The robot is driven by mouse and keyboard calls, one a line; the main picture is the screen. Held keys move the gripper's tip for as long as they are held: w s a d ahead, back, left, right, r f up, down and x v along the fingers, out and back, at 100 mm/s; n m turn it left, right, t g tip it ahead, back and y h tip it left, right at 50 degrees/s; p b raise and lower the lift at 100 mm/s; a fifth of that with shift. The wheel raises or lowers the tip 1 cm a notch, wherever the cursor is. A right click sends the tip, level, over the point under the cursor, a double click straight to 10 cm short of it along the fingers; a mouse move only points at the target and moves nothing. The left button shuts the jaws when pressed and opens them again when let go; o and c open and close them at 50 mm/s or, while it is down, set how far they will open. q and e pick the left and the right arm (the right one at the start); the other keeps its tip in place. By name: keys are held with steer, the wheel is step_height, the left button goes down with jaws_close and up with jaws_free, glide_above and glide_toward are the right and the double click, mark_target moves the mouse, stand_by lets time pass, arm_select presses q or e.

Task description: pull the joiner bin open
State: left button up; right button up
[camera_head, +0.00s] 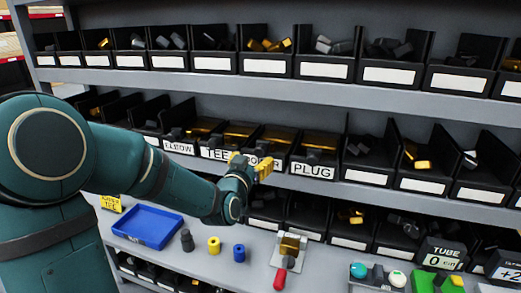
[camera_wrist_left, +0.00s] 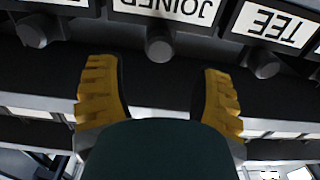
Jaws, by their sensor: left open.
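The joiner bin (camera_head: 275,138) is a black bin with yellow parts in the middle shelf row, between the tee bin (camera_head: 233,134) and the plug bin (camera_head: 316,152). Its front appears level with theirs. My left gripper (camera_head: 251,165) is open in front of it and hides much of its label. In the left wrist view, which is upside down, the white JOINER label (camera_wrist_left: 165,8) and the round grey knob (camera_wrist_left: 158,42) show beyond the open yellow fingers (camera_wrist_left: 160,92). The knob lies roughly centred between them, with nothing gripped. My right gripper is not in view.
The elbow bin (camera_head: 181,142) is at the left of the tee bin. Below, the grey worktop holds a blue tray (camera_head: 147,226), several small cylinders and a red-handled fixture (camera_head: 284,262). The tee knob (camera_wrist_left: 262,62) is beside the fingers in the wrist view.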

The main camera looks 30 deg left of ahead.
mark_target(258, 152)
arm_select(q)
steer(key=x, duration=0.6)
steer(key=shift+w, duration=0.15)
jaws_close()
